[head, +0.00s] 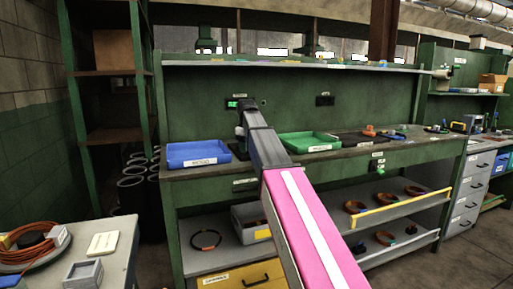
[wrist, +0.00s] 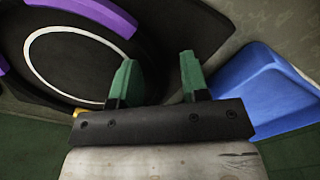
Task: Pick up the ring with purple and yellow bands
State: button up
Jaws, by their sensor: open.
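A large dark ring (wrist: 98,14) with purple bands fills the upper left of the wrist view, seen close up. A small yellow patch shows at its lower edge, beside my left finger. A thin white circle runs inside it. My gripper (wrist: 160,78) has two green fingertips, spread apart with nothing seen between them. The left finger overlaps the ring's right side in the picture; the right finger is beyond its edge. I cannot tell whether they touch it. In the head view my gripper (head: 240,134) is over the bench between two trays, and my arm hides the ring there.
A blue tray (head: 198,165) stands left of my gripper; it also shows at the right of the wrist view (wrist: 262,88). A green tray (head: 308,152) stands right of my arm. Several orange-brown rings lie on the lower shelves (head: 375,215). An upper shelf (head: 290,66) spans behind.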

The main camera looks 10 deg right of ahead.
grip_shut()
